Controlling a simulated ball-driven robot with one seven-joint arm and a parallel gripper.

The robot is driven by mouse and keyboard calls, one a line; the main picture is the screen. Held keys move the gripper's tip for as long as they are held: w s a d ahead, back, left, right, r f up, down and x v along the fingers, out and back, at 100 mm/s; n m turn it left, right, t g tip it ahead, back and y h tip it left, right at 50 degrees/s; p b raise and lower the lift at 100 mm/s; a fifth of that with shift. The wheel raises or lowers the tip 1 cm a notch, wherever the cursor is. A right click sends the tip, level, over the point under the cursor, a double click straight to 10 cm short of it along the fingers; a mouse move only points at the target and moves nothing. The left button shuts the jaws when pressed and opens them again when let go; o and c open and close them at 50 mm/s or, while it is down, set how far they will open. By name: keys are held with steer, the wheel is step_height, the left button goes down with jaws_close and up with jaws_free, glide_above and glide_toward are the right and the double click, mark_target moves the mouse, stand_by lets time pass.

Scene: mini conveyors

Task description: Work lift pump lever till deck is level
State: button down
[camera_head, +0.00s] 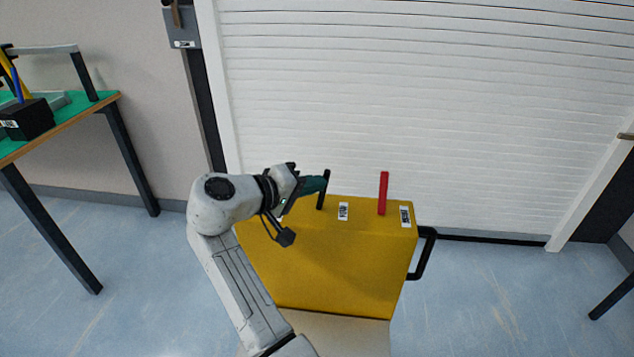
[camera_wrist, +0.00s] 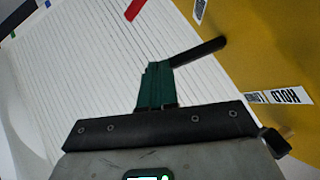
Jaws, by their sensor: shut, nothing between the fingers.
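A yellow box (camera_head: 325,265) stands on the floor before the shutter, with a black lever (camera_head: 323,190) and a red lever (camera_head: 383,193) upright on its top. My gripper (camera_head: 319,184) is shut and empty, its green fingers right beside the black lever. In the wrist view the fingertips (camera_wrist: 158,68) meet or overlap the black lever's end (camera_wrist: 200,51); I cannot tell whether they touch. The red lever (camera_wrist: 135,8) shows at the top edge there. No deck is identifiable.
A white roller shutter (camera_head: 420,90) rises behind the box. A black handle (camera_head: 427,253) sticks out from its right side. A green-topped table (camera_head: 75,113) stands at left, and a grey wall box (camera_head: 182,27) hangs beside the shutter. Floor (camera_head: 490,300) at right is clear.

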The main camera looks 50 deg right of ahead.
steer(key=v, duration=0.9)
steer(key=shift+a, duration=0.2)
stand_by(0.5)
steer(key=s+d+f+n+t+y+p, duration=0.1)
steer(key=s+d+f+y+p, duration=0.25)
steer(key=s+f, duration=0.3)
steer(key=s+d+f+n+t+y+p, duration=0.2)
steer(key=s+d+f+p, duration=0.15)
steer(key=s+f, duration=0.3)
steer(key=s+a+f+n+y+p, duration=0.1)
steer(key=s+a+y, duration=0.3)
steer(key=s, duration=0.4)
steer(key=s+a+f+n+y+p, duration=0.1)
steer(key=s+a+f+y+p, duration=0.2)
steer(key=s+a, duration=0.4)
steer(key=shift+s+a+f+y+p, duration=0.2)
steer(key=shift+s+a+y+p, duration=0.1)
steer(key=shift+s+y+p, duration=0.45)
steer(key=shift+w, duration=0.15)
